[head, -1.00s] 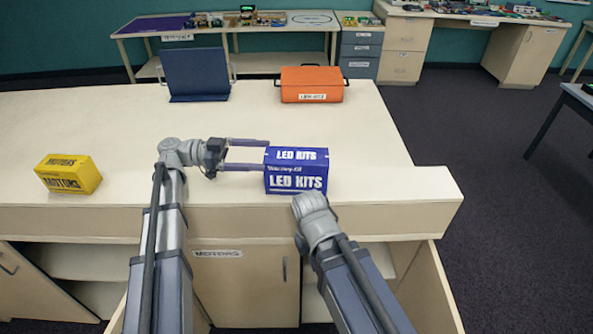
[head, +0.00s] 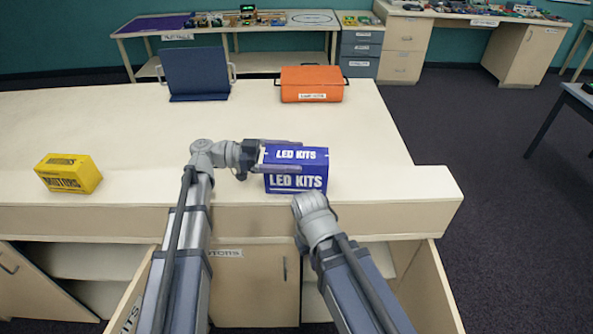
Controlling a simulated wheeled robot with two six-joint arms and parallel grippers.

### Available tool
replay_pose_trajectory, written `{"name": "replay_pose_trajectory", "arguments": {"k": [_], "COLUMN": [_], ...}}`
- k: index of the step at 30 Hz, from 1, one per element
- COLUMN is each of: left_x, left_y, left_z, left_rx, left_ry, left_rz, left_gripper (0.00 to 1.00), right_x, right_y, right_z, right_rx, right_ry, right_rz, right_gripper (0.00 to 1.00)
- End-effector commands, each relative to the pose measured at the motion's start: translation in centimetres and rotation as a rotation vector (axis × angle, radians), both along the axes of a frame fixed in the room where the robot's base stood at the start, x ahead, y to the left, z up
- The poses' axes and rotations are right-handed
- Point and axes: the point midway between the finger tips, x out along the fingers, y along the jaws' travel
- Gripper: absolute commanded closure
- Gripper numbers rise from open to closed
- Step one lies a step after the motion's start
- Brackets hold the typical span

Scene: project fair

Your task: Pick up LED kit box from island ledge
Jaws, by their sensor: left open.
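The blue LED kit box (head: 297,182) stands on the island ledge (head: 400,190) in the head view, its white "LED KITS" lettering facing me. My left gripper (head: 285,156) is open and reaches in from the left. One finger shows along the far top edge of the box and the other across its front upper part, so the box lies between them. I cannot tell whether the fingers touch it. My right arm (head: 318,222) ends just in front of the box; its gripper fingers do not show.
A yellow motors box (head: 68,174) sits at the left on the island. An orange case (head: 311,84) and a dark blue folder-like case (head: 196,73) stand at the back. The island top between them is clear. Cabinet doors below the ledge are open.

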Motion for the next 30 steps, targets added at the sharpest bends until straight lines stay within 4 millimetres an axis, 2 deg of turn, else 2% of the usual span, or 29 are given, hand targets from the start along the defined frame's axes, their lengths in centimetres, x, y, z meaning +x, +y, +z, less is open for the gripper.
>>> {"name": "replay_pose_trajectory", "arguments": {"k": [5, 27, 30], "left_x": [0.03, 0.02, 0.02], "left_y": [0.02, 0.06, 0.06], "left_z": [0.0, 0.0, 0.04], "left_rx": [0.0, 0.0, -0.001], "left_ry": [0.0, 0.0, 0.0], "left_rz": [0.001, 0.001, 0.001], "left_gripper": [0.01, 0.84, 0.9], "right_x": [0.0, 0.0, 0.0], "right_y": [0.0, 0.0, 0.0], "right_z": [0.0, 0.0, 0.01], "right_rx": [0.0, 0.0, 0.0], "right_ry": [0.0, 0.0, 0.0], "right_rz": [0.0, 0.0, 0.0], "right_gripper": [1.0, 1.0, 1.0]}}
